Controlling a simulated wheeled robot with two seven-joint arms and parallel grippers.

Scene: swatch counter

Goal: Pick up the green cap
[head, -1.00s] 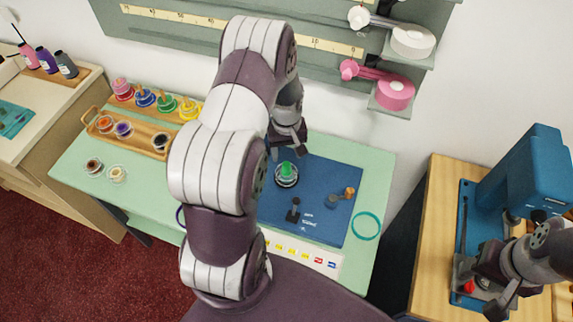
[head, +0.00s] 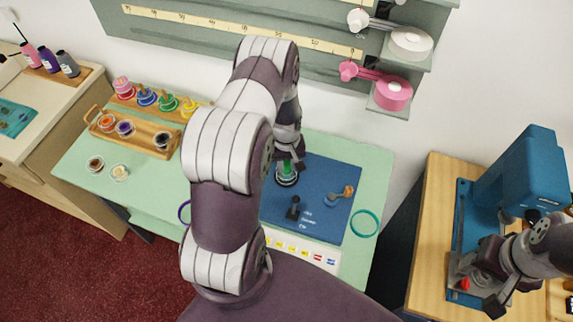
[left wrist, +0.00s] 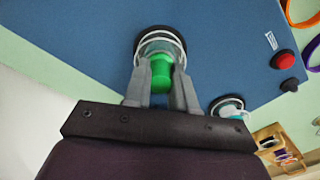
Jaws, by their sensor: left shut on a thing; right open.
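The green cap (left wrist: 161,76) sits at a clear, round, dark-based container (left wrist: 160,42) on the blue mat (head: 326,226). In the head view the cap (head: 286,167) shows just below my left gripper (head: 287,163). The left wrist view shows my left gripper (left wrist: 161,88) with its two fingers on either side of the cap, shut on it. I cannot tell whether the cap is lifted. My right gripper (head: 476,288) is open and empty at the blue machine on the right, near a red spot.
On the mat are a black stamp-like piece (head: 294,209) and a wooden-handled tool (head: 341,195). A teal ring (head: 364,223) lies at right. A wooden tray (head: 137,134) and several coloured spools stand at left. The blue machine (head: 523,172) stands on a separate wooden table.

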